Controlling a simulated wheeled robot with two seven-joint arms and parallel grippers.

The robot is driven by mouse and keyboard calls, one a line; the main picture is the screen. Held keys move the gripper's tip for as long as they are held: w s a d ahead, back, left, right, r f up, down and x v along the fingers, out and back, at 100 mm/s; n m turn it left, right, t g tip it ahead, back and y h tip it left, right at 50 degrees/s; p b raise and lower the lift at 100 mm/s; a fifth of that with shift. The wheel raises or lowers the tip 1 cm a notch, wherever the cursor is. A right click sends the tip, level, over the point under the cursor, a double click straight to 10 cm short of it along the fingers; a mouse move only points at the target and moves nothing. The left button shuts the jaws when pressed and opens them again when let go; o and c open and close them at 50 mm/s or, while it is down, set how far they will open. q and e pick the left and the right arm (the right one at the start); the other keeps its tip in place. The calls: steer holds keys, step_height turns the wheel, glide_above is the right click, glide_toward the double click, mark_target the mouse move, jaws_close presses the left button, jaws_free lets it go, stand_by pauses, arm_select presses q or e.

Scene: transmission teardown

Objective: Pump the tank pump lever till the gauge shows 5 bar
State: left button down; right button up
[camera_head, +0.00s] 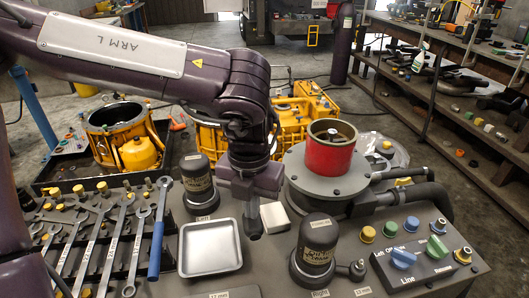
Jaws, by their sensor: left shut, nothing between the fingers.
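My left gripper (254,234) points down above the bench in the middle of the view. Its fingers are together with nothing between them. It is between a grey metal tray (210,247) and a small white block (275,218). A red cylinder (330,149) stands on a round grey flange to the right of the gripper. I cannot make out a pump lever or a readable pressure gauge. My right gripper is not in view.
Two black domed canisters (318,243) (197,180) stand near the gripper. A box with coloured knobs (424,262) is at the right. Wrenches (160,230) lie on a rack at the left. Yellow housings (125,135) stand behind; shelves (450,110) line the right.

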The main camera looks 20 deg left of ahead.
arm_select(q)
step_height(320, 180, up, 8)
steer(key=p, duration=0.5)
steer(key=shift+p, duration=0.4)
stand_by(0.3)
